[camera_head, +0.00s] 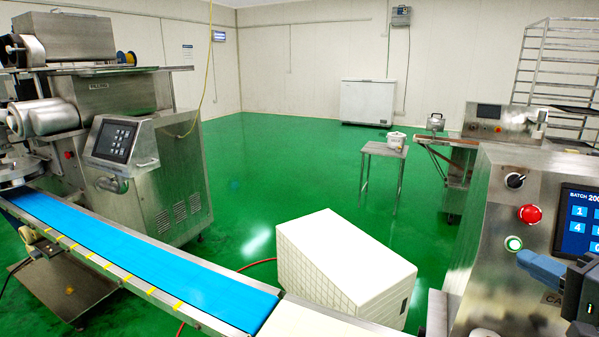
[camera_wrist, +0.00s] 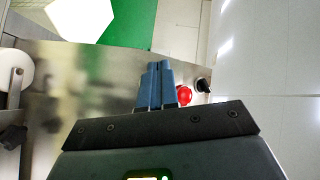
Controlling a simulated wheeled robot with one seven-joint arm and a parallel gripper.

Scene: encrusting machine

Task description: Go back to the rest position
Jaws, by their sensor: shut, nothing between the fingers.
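My gripper (camera_head: 541,268) shows at the right edge of the head view, its blue fingers in front of the steel control box (camera_head: 483,240). In the wrist view my gripper (camera_wrist: 157,68) has its two blue fingers together, shut, with nothing between them. The red emergency button (camera_head: 529,214) sits on the box above the fingers in the head view. It also shows in the wrist view (camera_wrist: 184,95), just right of the fingers. I cannot tell whether the fingers touch the box.
A black knob (camera_head: 515,181), a green-ringed button (camera_head: 513,243) and a touchscreen (camera_head: 580,225) are on the box. A blue conveyor belt (camera_head: 140,255) runs along the left. A white slanted box (camera_head: 345,265) stands in the middle. Green floor (camera_head: 285,160) is open behind it.

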